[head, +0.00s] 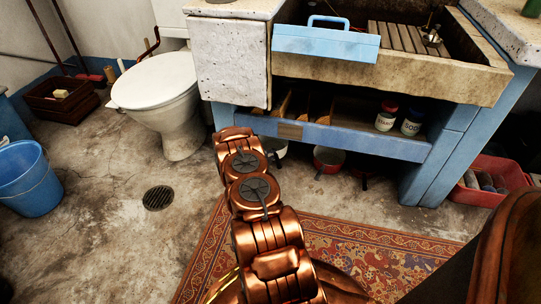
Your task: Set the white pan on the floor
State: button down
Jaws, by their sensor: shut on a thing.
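The white pan (276,147) shows under the blue shelf of the stone washtrough, just right of the upper end of my copper-coloured arm. Only part of it is visible; my arm and the shelf edge cover the rest. I cannot tell whether it hangs or rests on something. My arm reaches forward towards it, and my gripper's jaws are hidden behind the arm links. The floor (105,215) is bare, stained concrete, with a patterned red rug (390,245) in front of the trough.
A red pan (328,158) is right of the white one. A toilet (158,90), floor drain (158,198) and blue bucket (28,178) are left. Floor around the drain is clear.

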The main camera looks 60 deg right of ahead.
jog(key=shift+f+b, duration=1.85)
jog(key=shift+f, duration=1.75)
jog(key=c, duration=0.9)
grip_release()
jog(key=shift+a, duration=0.15)
jog(key=shift+v, duration=5.95)
jog(key=shift+r, duration=0.1)
